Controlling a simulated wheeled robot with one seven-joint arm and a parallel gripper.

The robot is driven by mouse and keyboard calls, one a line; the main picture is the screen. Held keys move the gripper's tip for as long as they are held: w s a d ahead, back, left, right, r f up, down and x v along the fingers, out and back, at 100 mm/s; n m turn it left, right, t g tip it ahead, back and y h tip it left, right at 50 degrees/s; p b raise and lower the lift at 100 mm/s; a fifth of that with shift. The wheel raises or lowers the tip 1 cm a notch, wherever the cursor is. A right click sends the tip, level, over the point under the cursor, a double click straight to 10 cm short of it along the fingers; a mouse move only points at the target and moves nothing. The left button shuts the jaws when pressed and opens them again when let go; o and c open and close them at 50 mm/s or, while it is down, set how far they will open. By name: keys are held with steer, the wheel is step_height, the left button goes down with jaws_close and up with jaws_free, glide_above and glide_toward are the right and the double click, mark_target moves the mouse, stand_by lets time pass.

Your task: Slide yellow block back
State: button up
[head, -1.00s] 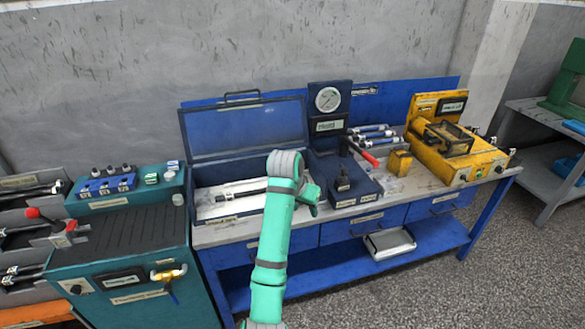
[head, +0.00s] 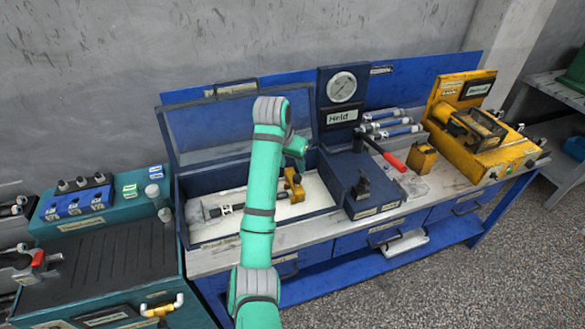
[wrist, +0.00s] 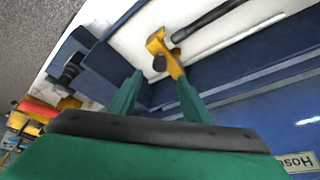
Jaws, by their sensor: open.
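A yellow block-like part with a dark round knob (wrist: 160,48) shows in the wrist view, just beyond my fingertips. In the head view my gripper (head: 297,148) is above the case. Whether a finger touches the yellow part is unclear.
A blue gauge stand (head: 340,110) with a black knob stands right of the case. A red-handled tool (head: 393,161), a separate small yellow block (head: 423,160) and a large yellow unit (head: 480,150) are further right. A teal bench (head: 105,250) is on the left.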

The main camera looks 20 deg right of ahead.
mark_target(297, 176)
steer(key=x, duration=0.9)
steer(key=shift+w+d+f, duration=0.1)
steer(key=shift+d+f, duration=0.1)
steer(key=shift+d, duration=0.25)
steer(key=shift+w+f, duration=0.1)
steer(key=shift+f, duration=0.2)
steer(key=shift+w+a+f, duration=0.15)
steer(key=shift+a+f, duration=0.1)
steer(key=shift+f, duration=0.05)
steer(key=shift+c, duration=0.2)
steer(key=shift+d, duration=0.15)
steer(key=c, duration=1.1)
jaws_close()
